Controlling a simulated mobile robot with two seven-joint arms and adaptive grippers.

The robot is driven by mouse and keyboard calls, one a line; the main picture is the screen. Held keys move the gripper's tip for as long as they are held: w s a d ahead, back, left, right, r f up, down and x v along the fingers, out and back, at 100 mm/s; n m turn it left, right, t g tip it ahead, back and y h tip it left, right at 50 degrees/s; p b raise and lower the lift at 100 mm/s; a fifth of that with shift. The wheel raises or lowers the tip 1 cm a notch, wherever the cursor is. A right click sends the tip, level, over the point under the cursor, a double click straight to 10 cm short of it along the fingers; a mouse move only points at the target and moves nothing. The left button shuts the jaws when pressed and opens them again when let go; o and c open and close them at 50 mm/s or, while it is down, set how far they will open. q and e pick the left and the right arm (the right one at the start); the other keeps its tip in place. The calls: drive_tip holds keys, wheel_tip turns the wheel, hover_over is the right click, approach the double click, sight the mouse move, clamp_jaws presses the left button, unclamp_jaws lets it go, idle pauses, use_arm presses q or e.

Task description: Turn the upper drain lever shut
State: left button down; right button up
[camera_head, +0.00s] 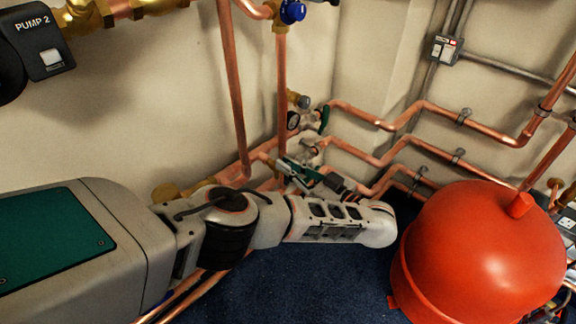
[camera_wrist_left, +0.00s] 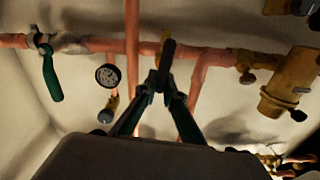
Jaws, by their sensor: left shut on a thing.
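My left gripper (camera_head: 300,170) reaches in from the left, low among the copper pipes by the wall. In the left wrist view its two fingers (camera_wrist_left: 164,82) come together on a dark lever handle (camera_wrist_left: 167,54), which stands upright in that picture in front of a copper pipe. Brass shows beside the handle; the fingers hide the rest of its valve. A second lever, green (camera_wrist_left: 52,75), hangs from the pipe to the left, apart from the gripper, and shows in the head view (camera_head: 324,118). Which one is the upper drain lever, I cannot tell for certain. My right gripper is not in view.
A round gauge (camera_wrist_left: 108,76) sits close left of the fingers. A brass fitting (camera_wrist_left: 288,82) is at the right. In the head view a large red tank (camera_head: 485,255) stands right of my arm. Copper pipes (camera_head: 365,150) run along the wall. Blue floor (camera_head: 310,275) is clear below.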

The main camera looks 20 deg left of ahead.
use_arm(q)
drive_tip(key=c, duration=2.1)
unclamp_jaws()
drive_tip(key=shift+c, duration=0.2)
drive_tip(key=shift+s+f+n, duration=0.1)
drive_tip(key=shift+f+n, duration=0.1)
drive_tip(key=shift+n, duration=0.2)
